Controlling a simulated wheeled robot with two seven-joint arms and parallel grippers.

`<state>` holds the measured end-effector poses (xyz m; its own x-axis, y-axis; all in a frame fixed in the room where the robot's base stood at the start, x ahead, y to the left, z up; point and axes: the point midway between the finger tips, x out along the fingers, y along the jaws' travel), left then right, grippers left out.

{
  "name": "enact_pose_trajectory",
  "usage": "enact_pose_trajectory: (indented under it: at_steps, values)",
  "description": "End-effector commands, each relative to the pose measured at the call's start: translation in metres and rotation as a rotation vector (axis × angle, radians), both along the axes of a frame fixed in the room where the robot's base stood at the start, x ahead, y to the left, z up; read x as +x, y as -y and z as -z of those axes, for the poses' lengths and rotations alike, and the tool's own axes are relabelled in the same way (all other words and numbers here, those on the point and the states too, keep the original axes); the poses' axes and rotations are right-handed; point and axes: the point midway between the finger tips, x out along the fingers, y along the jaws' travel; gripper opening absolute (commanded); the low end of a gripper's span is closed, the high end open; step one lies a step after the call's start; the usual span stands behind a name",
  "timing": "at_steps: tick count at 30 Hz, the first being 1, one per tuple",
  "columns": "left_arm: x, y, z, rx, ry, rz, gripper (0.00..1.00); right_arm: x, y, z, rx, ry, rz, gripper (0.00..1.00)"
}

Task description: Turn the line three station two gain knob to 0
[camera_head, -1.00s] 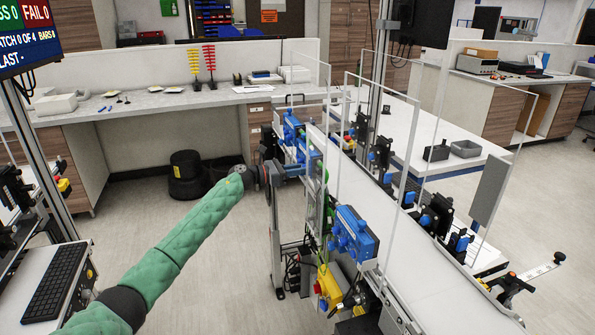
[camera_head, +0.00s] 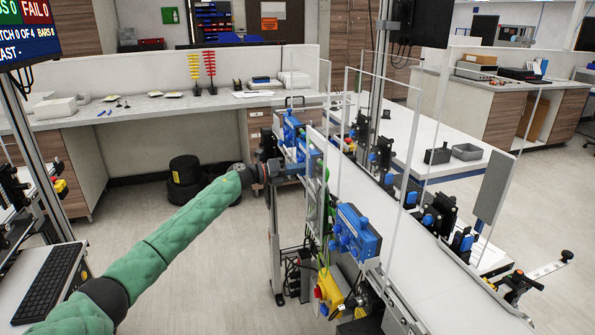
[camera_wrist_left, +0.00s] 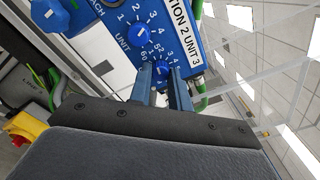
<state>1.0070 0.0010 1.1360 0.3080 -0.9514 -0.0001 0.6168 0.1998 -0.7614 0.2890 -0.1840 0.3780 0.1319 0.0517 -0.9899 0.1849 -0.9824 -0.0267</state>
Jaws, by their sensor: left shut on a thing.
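A blue control panel (camera_wrist_left: 118,12) with a white label reading "STATION 2 UNIT 3" fills the top of the left wrist view. It has a blue dial knob (camera_wrist_left: 142,34) ringed by numbers. A smaller blue knob (camera_wrist_left: 162,69) sits below it, between the fingertips of my left gripper (camera_wrist_left: 164,84). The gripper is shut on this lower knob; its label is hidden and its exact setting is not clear. In the head view, my left gripper (camera_head: 289,169) reaches the blue units on the near side of the conveyor. My right gripper is not in view.
The white conveyor belt (camera_head: 385,235) runs behind clear guard panels. Another blue unit (camera_head: 355,232) and a yellow box (camera_head: 330,287) are mounted nearer me. Black round objects (camera_head: 184,176) lie on the floor beyond my left arm. Open floor lies left of the conveyor.

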Motion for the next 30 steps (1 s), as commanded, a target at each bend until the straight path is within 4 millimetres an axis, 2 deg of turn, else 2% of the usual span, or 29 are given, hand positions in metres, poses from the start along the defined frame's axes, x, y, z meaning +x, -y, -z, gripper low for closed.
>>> enact_pose_trajectory:
  at_steps: [11,18,30]
  values:
    - [0.001,-0.001,-0.003,-0.108,-0.332,-0.004,0.00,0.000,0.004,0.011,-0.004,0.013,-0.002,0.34]
    - [0.001,-0.001,-0.003,-0.166,-0.509,-0.003,0.00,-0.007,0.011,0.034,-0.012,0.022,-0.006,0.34]
    - [0.001,-0.002,-0.003,-0.218,-0.665,-0.005,0.00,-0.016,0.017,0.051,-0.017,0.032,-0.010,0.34]
